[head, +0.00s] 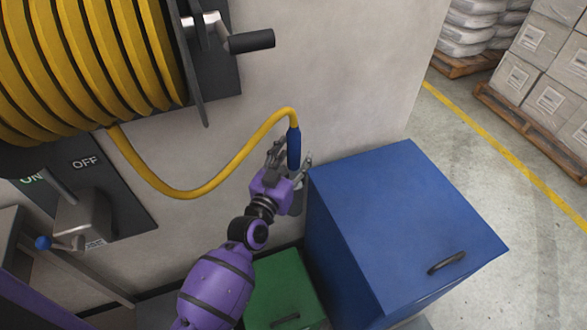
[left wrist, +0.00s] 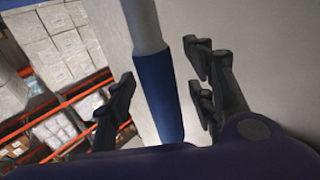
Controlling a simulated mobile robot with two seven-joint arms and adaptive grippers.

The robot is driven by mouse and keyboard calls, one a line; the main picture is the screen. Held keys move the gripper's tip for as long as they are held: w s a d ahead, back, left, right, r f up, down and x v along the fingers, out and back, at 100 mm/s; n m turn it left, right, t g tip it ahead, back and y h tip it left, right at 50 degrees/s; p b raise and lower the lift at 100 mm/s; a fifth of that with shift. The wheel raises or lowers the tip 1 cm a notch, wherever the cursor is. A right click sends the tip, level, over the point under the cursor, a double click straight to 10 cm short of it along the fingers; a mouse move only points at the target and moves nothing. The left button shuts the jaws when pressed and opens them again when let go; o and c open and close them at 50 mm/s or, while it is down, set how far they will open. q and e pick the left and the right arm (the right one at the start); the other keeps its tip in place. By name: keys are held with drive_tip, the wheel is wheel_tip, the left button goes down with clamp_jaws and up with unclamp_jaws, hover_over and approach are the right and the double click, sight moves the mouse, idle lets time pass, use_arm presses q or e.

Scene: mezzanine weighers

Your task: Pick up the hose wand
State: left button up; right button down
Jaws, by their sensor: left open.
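The hose wand has a blue grip (head: 293,148) that hangs roughly upright near the wall. The yellow hose (head: 215,180) runs into its top. My left gripper (head: 289,163) is open, with its fingers on either side of the wand. In the left wrist view the blue grip (left wrist: 158,98) and a pale grey tube (left wrist: 142,25) stand between the open fingers of the left gripper (left wrist: 162,92). Gaps show on both sides of the grip there. The wand's lower part is partly hidden by the gripper in the head view. My right gripper is not in view.
A large blue cabinet (head: 405,215) stands just right of the gripper. A green box (head: 285,290) is below. The hose reel (head: 85,60) with its crank (head: 250,42) is at upper left, above a lever panel (head: 95,185). Pallets of boxes (head: 540,70) stand far right.

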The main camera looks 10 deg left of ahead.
use_arm(q)
drive_tip(key=shift+c, duration=0.8)
clamp_jaws()
